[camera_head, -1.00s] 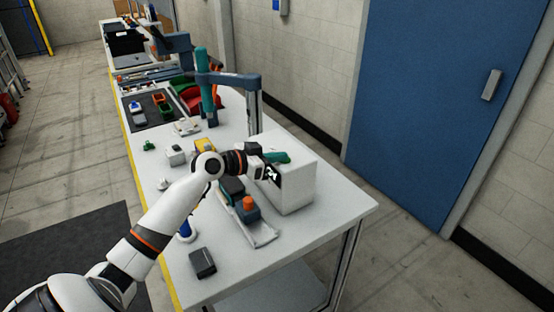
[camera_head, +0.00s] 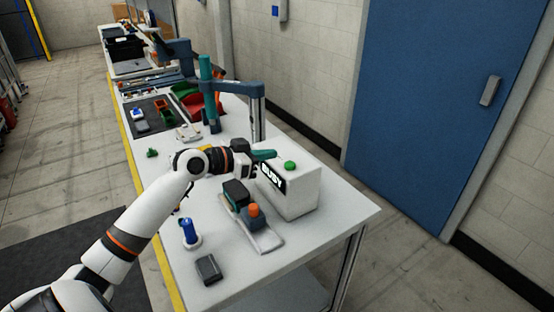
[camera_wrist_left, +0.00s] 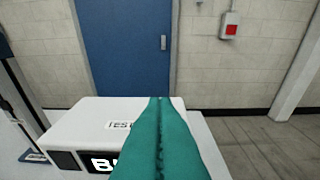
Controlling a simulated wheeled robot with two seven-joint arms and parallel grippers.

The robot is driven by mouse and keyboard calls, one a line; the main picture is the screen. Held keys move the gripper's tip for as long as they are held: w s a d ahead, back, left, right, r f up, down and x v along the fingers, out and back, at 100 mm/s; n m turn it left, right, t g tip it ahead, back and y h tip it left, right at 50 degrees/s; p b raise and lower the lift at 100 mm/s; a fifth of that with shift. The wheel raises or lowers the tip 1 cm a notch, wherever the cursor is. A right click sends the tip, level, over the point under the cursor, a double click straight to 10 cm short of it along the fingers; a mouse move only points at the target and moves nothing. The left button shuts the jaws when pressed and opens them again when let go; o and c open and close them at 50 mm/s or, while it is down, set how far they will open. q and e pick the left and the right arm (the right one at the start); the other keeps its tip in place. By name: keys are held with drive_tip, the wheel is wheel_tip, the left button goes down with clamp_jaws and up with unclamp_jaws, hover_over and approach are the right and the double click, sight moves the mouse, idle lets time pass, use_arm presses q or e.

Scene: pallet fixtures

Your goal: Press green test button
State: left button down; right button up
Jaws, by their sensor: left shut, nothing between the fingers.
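The white test box (camera_head: 297,192) stands near the right end of the bench. Its round green button (camera_head: 290,166) is on top, and a black display on its front reads "BUSY" (camera_head: 271,178). My left gripper (camera_head: 270,154) is shut and empty, its teal fingers just left of the button, apart from it in the picture. In the left wrist view the shut fingers (camera_wrist_left: 160,100) cover part of the box (camera_wrist_left: 90,116), its "TEST" label and its display; the button is hidden there. My right gripper is not in view.
In front of the box are a device with an orange knob (camera_head: 254,210), a blue-and-white item (camera_head: 188,233) and a dark block (camera_head: 208,268). A teal post fixture (camera_head: 207,92) stands behind my left gripper. The bench's right front corner is clear.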

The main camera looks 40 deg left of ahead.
use_arm(q)
drive_tip(key=b+v, duration=0.1)
drive_tip(key=v, duration=0.4)
drive_tip(key=shift+r, duration=0.15)
idle(0.5)
